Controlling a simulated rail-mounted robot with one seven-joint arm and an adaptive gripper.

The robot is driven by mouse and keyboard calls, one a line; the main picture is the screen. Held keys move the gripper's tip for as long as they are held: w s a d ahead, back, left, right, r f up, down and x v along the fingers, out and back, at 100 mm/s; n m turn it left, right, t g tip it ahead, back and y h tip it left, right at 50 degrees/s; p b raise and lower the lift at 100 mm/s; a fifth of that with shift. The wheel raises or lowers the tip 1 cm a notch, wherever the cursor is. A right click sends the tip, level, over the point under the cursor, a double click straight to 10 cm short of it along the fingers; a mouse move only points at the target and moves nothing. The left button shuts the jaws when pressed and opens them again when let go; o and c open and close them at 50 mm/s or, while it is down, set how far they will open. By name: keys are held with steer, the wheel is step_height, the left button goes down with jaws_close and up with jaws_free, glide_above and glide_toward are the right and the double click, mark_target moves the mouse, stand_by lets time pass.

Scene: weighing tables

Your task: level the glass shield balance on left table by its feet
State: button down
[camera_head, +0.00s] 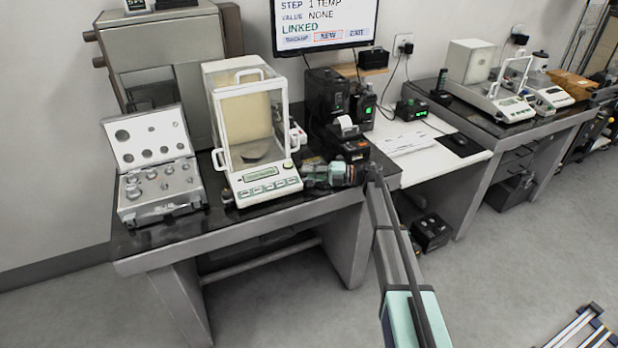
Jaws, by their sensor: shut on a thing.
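The glass shield balance (262,186) stands on the dark top of the left table (225,221). It has a white frame, clear panes, a round pan inside, and a front panel with a small green display and a row of keys. My gripper (308,176) reaches in from the right, low over the table, with its fingertips at the balance's front right corner. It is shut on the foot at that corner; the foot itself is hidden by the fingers. The level bubble cannot be made out.
An open case of weights (160,190) stands left of the balance. A small printer (347,140) and black devices stand behind my gripper. A monitor (325,22) hangs above. A white desk with a keyboard (408,142) and another balance table (520,123) lie to the right.

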steer(key=shift+w+n+g+b, duration=0.25)
steer(key=shift+n+g, duration=0.25)
steer(key=shift+g, duration=0.3)
steer(key=shift+s, duration=0.15)
steer(key=c, duration=1)
jaws_free()
steer(key=shift+a, duration=0.1)
steer(key=shift+c, duration=0.2)
steer(key=shift+r, duration=0.1)
